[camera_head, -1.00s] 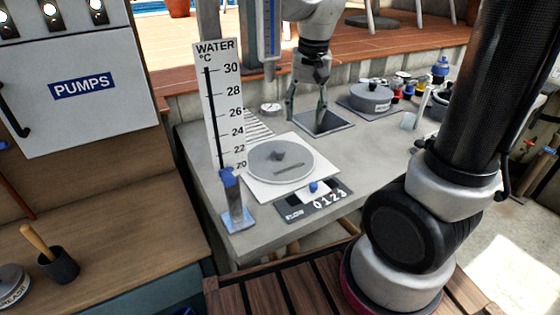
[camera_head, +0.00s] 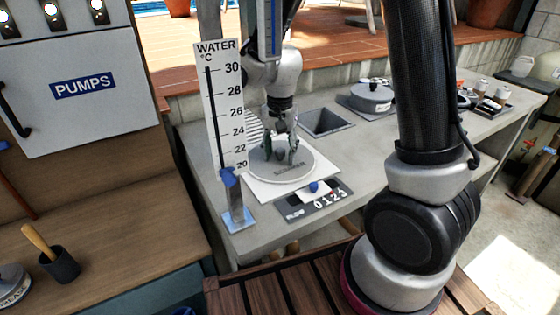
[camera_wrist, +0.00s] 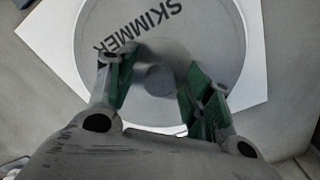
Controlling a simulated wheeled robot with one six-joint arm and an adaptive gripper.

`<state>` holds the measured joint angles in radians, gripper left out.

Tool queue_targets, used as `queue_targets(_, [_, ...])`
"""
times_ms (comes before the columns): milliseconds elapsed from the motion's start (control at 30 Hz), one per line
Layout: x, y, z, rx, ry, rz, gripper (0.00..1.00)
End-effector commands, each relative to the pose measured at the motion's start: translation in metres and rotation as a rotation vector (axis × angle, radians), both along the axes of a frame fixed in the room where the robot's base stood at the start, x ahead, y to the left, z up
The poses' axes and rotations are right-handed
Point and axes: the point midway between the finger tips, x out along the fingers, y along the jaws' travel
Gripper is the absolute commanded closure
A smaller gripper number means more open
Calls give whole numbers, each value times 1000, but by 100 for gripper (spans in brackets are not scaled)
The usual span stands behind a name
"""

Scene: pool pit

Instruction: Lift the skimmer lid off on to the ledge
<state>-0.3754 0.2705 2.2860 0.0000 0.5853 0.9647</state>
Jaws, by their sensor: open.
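The skimmer lid (camera_head: 304,172) is a round grey disc marked SKIMMER. It lies flat on a white square (camera_head: 258,194) on the concrete ledge (camera_head: 350,160). Its lettering and rim also show in the wrist view (camera_wrist: 225,45). My gripper (camera_head: 281,160) points down over the middle of the lid, its fingers apart on either side of the knob (camera_wrist: 160,78). I cannot tell whether the fingers touch the knob. The head view mostly hides the knob behind the fingers.
A dark square opening (camera_head: 325,122) lies behind and right of the lid. The WATER thermometer board (camera_head: 222,110) rises close at the left. A FLOW counter (camera_head: 315,202) sits in front.

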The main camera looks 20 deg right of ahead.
Motion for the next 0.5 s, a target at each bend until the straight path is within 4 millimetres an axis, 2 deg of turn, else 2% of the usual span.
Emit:
queue_targets(167, [0,0,0,0,0,0,49])
queue_targets(267, [0,0,0,0,0,0,63])
queue_targets(467, [0,0,0,0,0,0,100])
queue_targets(500, [0,0,0,0,0,0,100])
